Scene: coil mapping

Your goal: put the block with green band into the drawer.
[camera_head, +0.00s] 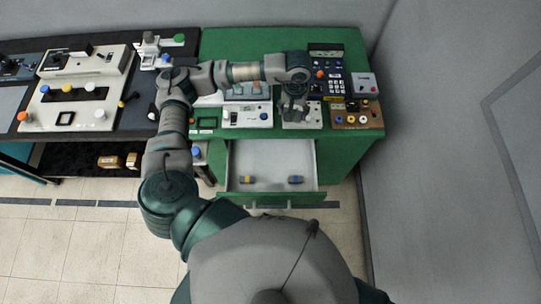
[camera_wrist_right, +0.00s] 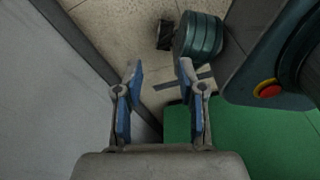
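The drawer (camera_head: 274,151) of the green cabinet is pulled open in the head view. Two small blocks lie in it: one with a yellow part (camera_head: 247,180) at the left, and one with a blue part (camera_head: 295,180) at the right. I cannot make out a block with a green band. My left gripper (camera_head: 296,111) points down over the devices on the cabinet top, behind the drawer. Its fingers are too small to tell whether they are open or hold something. My right gripper (camera_wrist_right: 161,70) is open and empty in the right wrist view; it is not seen in the head view.
Devices with knobs and buttons crowd the green top (camera_head: 225,42), including a dark keypad unit (camera_head: 335,85) and a brown box (camera_head: 357,117). A dark table (camera_head: 20,103) with more devices adjoins at the left. A grey wall (camera_head: 450,150) stands close at the right.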

